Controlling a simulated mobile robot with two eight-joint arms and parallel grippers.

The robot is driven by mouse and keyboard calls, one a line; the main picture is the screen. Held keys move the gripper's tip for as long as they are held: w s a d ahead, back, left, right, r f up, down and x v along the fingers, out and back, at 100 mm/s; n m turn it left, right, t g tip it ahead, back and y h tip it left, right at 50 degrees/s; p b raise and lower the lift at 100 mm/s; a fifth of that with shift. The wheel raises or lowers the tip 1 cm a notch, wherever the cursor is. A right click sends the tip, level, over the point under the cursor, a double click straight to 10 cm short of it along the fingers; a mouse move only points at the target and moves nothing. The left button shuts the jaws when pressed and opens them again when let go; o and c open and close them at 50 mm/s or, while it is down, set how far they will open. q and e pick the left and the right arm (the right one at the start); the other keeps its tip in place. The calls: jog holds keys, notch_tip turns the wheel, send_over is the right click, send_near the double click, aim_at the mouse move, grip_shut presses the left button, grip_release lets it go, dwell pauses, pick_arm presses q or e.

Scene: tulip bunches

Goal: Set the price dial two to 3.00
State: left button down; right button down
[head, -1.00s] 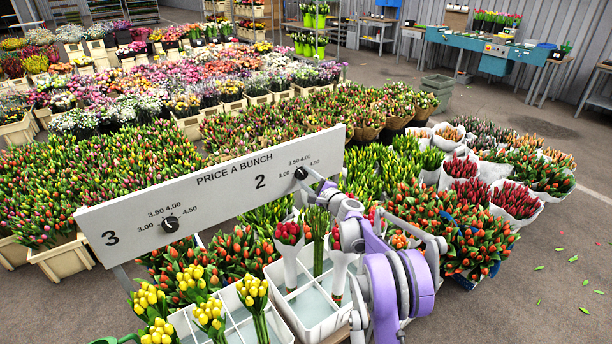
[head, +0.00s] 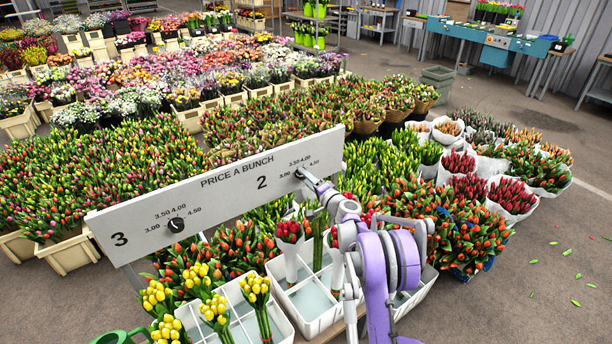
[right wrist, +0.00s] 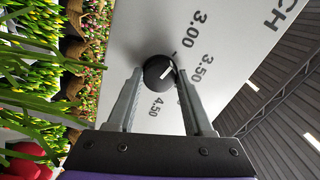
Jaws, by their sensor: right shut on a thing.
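Dial two (right wrist: 158,72) is a round black knob with a white pointer line. In the right wrist view the line slants up and right, roughly between the 3.00 and 3.50 marks. My right gripper (right wrist: 157,75) has its two grey fingers on opposite sides of this knob, shut on it. In the head view my right gripper (head: 303,176) partly covers the dial. My left gripper is not in view.
Dial three (head: 176,225) sits on the board's left part. Below the board are white divided crates (head: 312,300) with wrapped red and loose yellow tulips (head: 213,308). A green can (head: 122,337) is at the bottom left.

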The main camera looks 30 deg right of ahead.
jog(key=shift+n, duration=0.3)
dwell(0.4)
jog(key=shift+c, duration=1.4)
grip_release()
jog(key=s, duration=0.3)
jog(key=s+b, duration=0.1)
jog(key=s, duration=0.5)
jog(key=shift+s+d, duration=0.4)
jog(key=shift+s, duration=0.5)
